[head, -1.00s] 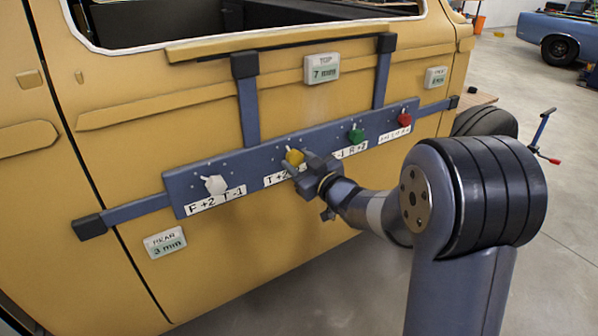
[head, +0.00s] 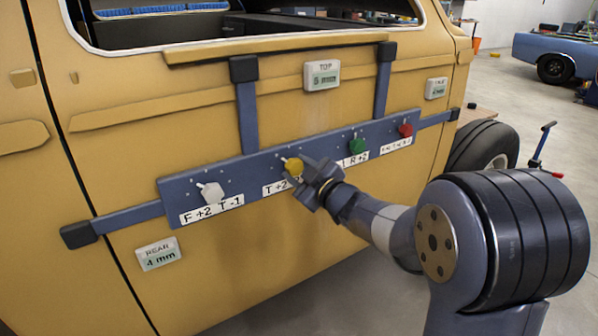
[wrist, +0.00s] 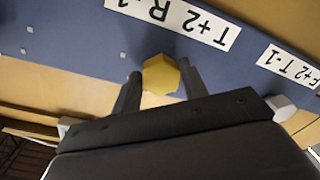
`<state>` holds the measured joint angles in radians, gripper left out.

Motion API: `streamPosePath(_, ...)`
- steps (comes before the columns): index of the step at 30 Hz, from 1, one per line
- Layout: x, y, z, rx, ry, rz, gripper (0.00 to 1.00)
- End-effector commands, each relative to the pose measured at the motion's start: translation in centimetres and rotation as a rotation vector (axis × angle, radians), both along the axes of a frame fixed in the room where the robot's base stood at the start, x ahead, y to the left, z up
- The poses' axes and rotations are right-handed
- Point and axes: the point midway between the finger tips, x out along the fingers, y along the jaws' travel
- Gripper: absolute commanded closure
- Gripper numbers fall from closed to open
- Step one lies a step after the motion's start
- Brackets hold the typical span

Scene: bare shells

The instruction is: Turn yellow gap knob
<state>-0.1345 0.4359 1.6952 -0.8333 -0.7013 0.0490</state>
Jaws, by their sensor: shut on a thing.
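The yellow knob (head: 293,167) sits on the blue-grey panel bar (head: 240,174) across the tan door, second from the left. My gripper (head: 301,174) reaches it from the right. In the wrist view, the yellow knob (wrist: 160,76) is between the two fingers of my gripper (wrist: 161,82), which are shut on it. Its label (wrist: 180,17) appears upside down there and starts T+2 R. The TOP display (head: 322,75) reads 5 mm. The REAR display (head: 159,253) reads 4 mm. The display at the far right (head: 436,88) is too small to read.
A white knob (head: 212,194) is left of the yellow one; a green knob (head: 357,146) and a red knob (head: 405,130) are to its right. A wheel (head: 487,148) and a stand with a red handle (head: 544,150) are at the right. The floor beyond is largely clear.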

Motion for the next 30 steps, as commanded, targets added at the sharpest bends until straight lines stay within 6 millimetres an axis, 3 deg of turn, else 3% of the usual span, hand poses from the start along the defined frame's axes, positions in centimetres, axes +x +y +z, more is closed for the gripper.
streamPosePath(5, 0.0, 0.0, -0.1, -0.001, 0.001, 0.000, 0.82)
streamPosePath(6, 0.0, 0.0, -0.1, 0.000, 0.002, 0.000, 0.56)
streamPosePath(13, 0.0, 0.0, 0.0, 0.000, 0.001, 0.001, 0.38)
streamPosePath(23, -0.4, -0.4, 0.1, 0.001, 0.001, -0.001, 0.37)
streamPosePath(30, -3.6, -2.8, 0.3, 0.001, 0.000, -0.004, 0.37)
